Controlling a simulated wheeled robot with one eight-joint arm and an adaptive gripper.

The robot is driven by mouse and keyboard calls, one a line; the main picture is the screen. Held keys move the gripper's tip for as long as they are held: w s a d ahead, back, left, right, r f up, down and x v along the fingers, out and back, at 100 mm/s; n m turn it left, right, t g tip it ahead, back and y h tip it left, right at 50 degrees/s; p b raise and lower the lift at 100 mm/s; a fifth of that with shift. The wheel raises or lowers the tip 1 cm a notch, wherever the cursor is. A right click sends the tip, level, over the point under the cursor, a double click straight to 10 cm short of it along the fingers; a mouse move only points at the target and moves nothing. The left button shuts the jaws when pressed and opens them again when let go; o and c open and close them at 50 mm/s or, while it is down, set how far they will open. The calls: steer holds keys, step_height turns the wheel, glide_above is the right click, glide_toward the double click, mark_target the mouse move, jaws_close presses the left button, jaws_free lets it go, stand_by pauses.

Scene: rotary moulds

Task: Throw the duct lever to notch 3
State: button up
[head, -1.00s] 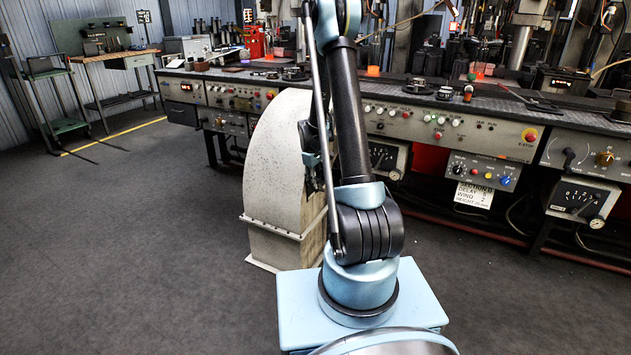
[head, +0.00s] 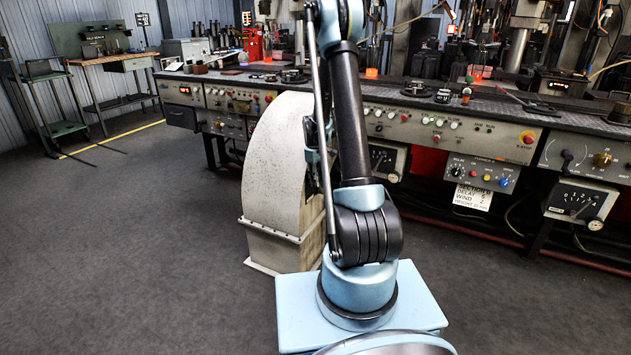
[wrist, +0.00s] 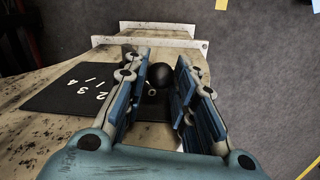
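The duct is a speckled off-white curved housing (head: 275,150) standing on the floor, left of my arm in the head view. In the wrist view, a black plate (wrist: 60,103) with white numerals, 2, 3 and 4 legible, lies on its pale, stained surface (wrist: 85,70). The duct lever shows as a round black knob (wrist: 160,75); its shaft is mostly hidden. My gripper (wrist: 164,62) is open, with its blue padded fingers on either side of the knob. Contact with the knob cannot be told. In the head view my arm largely hides the gripper and lever.
A long console (head: 440,128) with dials, buttons and machines runs behind the duct and to the right. A card (head: 472,197) with section, delay and wind settings hangs below it. A workbench (head: 112,57) stands far left. The grey floor (head: 130,240) at left is clear.

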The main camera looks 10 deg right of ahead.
steer(key=shift+o, duration=1.2)
step_height(320, 180, up, 12)
steer(key=shift+a, duration=0.4)
steer(key=shift+f, duration=0.1)
steer(key=shift+c, duration=0.6)
